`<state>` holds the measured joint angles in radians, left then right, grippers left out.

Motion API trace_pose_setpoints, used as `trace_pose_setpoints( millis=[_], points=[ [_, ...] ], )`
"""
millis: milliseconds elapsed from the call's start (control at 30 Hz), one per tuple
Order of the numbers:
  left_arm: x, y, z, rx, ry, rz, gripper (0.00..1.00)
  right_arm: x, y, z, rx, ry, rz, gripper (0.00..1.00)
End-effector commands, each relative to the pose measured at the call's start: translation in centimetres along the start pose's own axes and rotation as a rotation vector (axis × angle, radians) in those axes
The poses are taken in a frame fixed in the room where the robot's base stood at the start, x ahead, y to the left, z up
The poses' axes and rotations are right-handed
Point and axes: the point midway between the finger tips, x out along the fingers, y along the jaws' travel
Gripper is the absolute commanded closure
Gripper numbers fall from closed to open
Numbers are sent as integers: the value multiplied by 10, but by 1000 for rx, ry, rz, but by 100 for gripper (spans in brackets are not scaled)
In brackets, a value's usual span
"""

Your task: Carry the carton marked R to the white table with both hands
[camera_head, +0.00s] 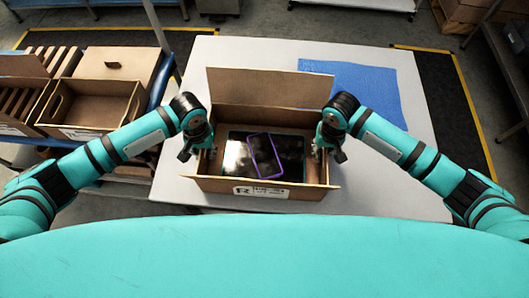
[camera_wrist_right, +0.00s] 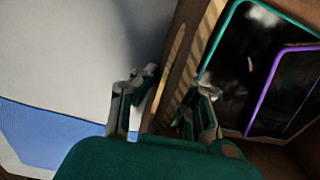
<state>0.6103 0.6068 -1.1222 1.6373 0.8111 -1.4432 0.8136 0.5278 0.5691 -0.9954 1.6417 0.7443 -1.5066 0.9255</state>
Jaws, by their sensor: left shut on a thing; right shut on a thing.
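The open carton marked R (camera_head: 262,191) is over the white table (camera_head: 240,52) in the head view, its label facing me. I cannot tell whether it rests on the table. Inside lie a dark tablet with a green rim (camera_head: 236,158) and a purple-rimmed device (camera_head: 266,157) partly on top of it. My left gripper (camera_head: 198,150) is at the carton's left wall and shut on it. My right gripper (camera_head: 322,148) is shut on the right wall. In the right wrist view its fingers (camera_wrist_right: 165,108) are on both sides of the carton's wall (camera_wrist_right: 180,75).
A blue mat (camera_head: 355,85) lies on the table at the back right. Other cartons stand on a blue bench at the left, one of them open and empty (camera_head: 95,103). Yellow floor lines and shelving are beyond.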

Motion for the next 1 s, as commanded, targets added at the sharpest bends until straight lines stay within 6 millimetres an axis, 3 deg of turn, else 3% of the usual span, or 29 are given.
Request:
trace_pose_setpoints(
  millis=[367,800,1000],
  points=[
    [-11,0,-1,0,2,1,100,-11,0,-1,0,3,-2,100],
    [-50,0,-1,0,2,1,100,-51,0,-1,0,2,-1,100],
    [-52,0,-1,0,2,1,100,-52,0,-1,0,2,-1,100]
  ],
)
